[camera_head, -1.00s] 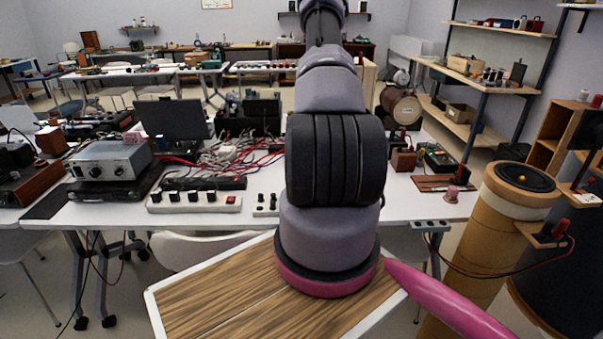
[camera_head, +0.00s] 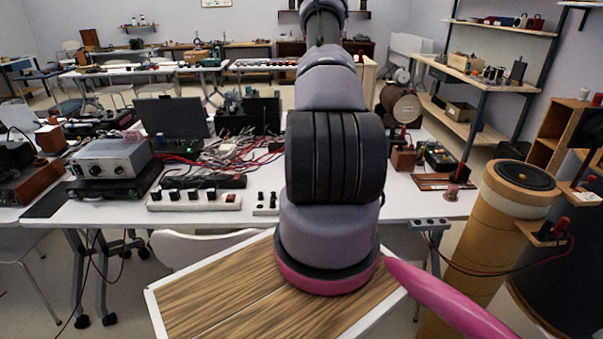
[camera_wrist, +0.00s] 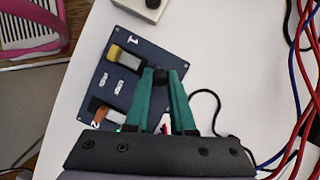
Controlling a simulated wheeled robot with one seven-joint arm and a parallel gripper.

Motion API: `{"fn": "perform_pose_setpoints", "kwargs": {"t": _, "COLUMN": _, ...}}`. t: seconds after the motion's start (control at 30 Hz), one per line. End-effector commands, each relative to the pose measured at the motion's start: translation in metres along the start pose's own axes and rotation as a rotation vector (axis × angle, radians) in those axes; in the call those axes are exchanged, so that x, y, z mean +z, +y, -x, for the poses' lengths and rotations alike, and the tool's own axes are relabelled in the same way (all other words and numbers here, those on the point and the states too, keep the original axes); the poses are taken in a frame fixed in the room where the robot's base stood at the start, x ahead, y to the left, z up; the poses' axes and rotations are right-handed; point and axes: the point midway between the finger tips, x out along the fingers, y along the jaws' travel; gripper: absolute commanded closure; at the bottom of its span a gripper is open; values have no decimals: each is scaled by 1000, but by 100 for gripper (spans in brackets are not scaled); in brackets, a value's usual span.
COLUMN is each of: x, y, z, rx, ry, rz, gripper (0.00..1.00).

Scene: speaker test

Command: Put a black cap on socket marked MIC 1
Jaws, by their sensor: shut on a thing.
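In the wrist view my gripper (camera_wrist: 161,74) has two green fingers, shut on a small black cap (camera_wrist: 160,79) at the fingertips. Below lies a dark blue box (camera_wrist: 140,95) on the white table. Beside the printed 1 on it is a socket with a yellow and dark block (camera_wrist: 126,56). Near the printed 2 is a second socket with an orange-brown part (camera_wrist: 106,112), partly behind the left finger. The cap appears over the box's right part, beside socket 1; its height is unclear. In the head view my arm hides the gripper.
A small white block (camera_head: 265,205) with black knobs stands left of my arm, near a white strip (camera_head: 195,203) with several black knobs. Red and blue cables (camera_wrist: 298,100) run along the right of the wrist view.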

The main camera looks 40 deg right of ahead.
Motion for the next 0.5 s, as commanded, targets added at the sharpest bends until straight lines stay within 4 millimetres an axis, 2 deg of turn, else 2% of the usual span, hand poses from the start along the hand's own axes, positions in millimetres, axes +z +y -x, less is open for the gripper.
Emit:
{"fn": "perform_pose_setpoints", "kwargs": {"t": 0.23, "x": -2, "y": 0, "z": -4, "rx": 1, "ry": 0, "rz": 0, "gripper": 100}}
{"fn": "perform_pose_setpoints", "kwargs": {"t": 0.27, "x": -2, "y": 0, "z": -4, "rx": 0, "ry": 0, "rz": 0, "gripper": 70}}
{"fn": "perform_pose_setpoints", "kwargs": {"t": 0.33, "x": -2, "y": 0, "z": -4, "rx": 0, "ry": 0, "rz": 0, "gripper": 43}}
{"fn": "perform_pose_setpoints", "kwargs": {"t": 0.5, "x": -2, "y": 0, "z": -4, "rx": 0, "ry": 0, "rz": 0, "gripper": 43}}
